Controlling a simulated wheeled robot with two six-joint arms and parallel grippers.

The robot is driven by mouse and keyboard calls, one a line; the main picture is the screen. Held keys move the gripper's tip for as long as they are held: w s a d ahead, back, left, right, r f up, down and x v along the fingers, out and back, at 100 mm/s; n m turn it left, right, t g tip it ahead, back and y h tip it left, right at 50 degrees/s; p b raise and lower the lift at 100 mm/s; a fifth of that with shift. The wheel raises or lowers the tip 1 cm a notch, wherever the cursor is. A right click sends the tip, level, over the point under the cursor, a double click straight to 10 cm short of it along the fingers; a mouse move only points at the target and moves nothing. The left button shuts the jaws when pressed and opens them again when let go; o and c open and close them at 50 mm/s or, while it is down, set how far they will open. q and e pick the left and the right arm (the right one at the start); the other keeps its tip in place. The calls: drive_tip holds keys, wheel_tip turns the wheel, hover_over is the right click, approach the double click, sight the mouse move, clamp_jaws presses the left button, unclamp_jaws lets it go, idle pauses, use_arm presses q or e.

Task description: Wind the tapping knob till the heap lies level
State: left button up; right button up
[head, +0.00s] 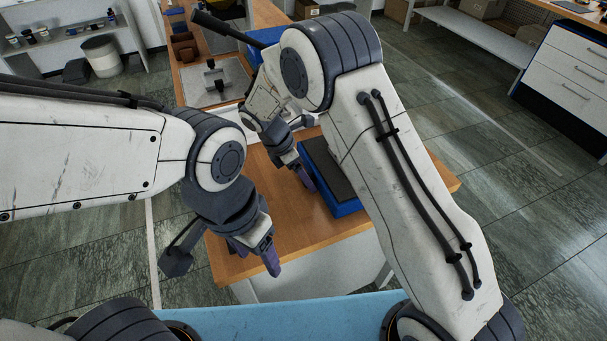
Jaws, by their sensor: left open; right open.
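I cannot make out a heap, and I cannot tell which part is the tapping knob. A small dark fitting (215,78) stands on a grey plate (232,88) towards the back of the wooden bench; whether it is the knob is unclear. My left gripper (256,256) points down over the bench's near left corner, open, with nothing seen between its purple fingers. My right gripper (301,178) is farther back, open, beside the left edge of a blue box with a dark top (333,178). My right arm hides part of the bench behind it.
The wooden bench (300,240) has bare room at its near end. Brown compartments (184,48) stand at its back left. A long black bar (225,28) slants above the bench. A white drawer cabinet (571,70) stands far right, with open floor between.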

clamp_jaws()
drive_tip(key=shift+f+t+b, duration=0.1)
drive_tip(key=shift+t+b, duration=0.2)
drive_tip(key=shift+b, duration=0.2)
drive_tip(key=t+b, duration=0.1)
drive_tip(key=b, duration=0.2)
drive_tip(key=t+y+b, duration=0.1)
drive_tip(key=b, duration=0.2)
drive_tip(key=m+t+b, duration=0.1)
drive_tip(key=t+b, duration=0.1)
drive_tip(key=b, duration=0.1)
drive_tip(key=shift+s+d+f+y, duration=0.1)
drive_tip(key=shift+s+f+y, duration=0.05)
drive_tip(key=shift+s+y, duration=0.2)
drive_tip(key=shift+t+b, duration=0.3)
drive_tip(key=shift+b, duration=0.3)
drive_tip(key=shift+r, duration=0.3)
unclamp_jaws()
